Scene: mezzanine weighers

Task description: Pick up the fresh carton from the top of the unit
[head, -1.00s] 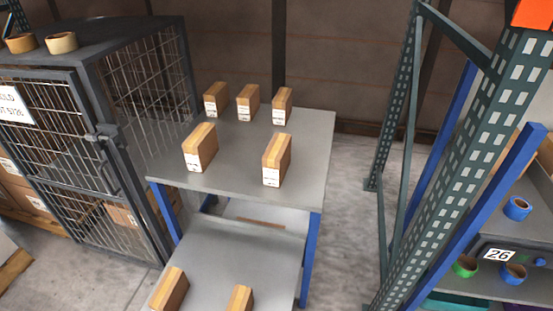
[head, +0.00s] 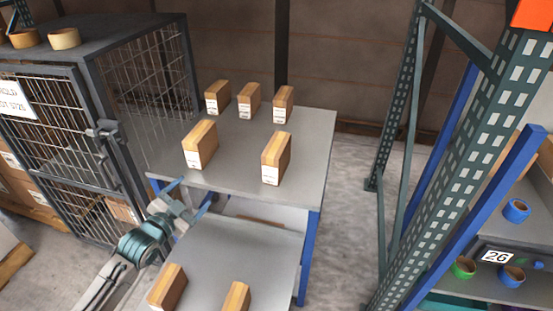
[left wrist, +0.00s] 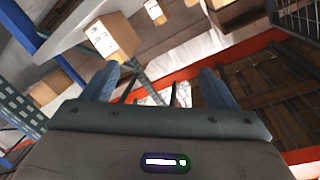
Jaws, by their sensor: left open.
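Several brown cartons with white labels stand upright on the grey top of a blue-legged unit (head: 245,175). Two are in front, a left one (head: 199,145) and a right one (head: 276,158); a row stands behind, including a back right one (head: 283,104). I cannot tell which is the fresh carton. My left gripper (head: 189,194) is open and empty at the unit's front left edge, below and in front of the front left carton. In the left wrist view its fingers (left wrist: 160,82) are apart, with a labelled carton (left wrist: 110,36) beyond them. My right gripper is out of view.
A lower grey shelf (head: 235,250) in front holds two more cartons (head: 168,288). A wire cage (head: 75,150) with tape rolls (head: 64,39) on top stands left. A green rack upright (head: 460,180) and blue post stand right.

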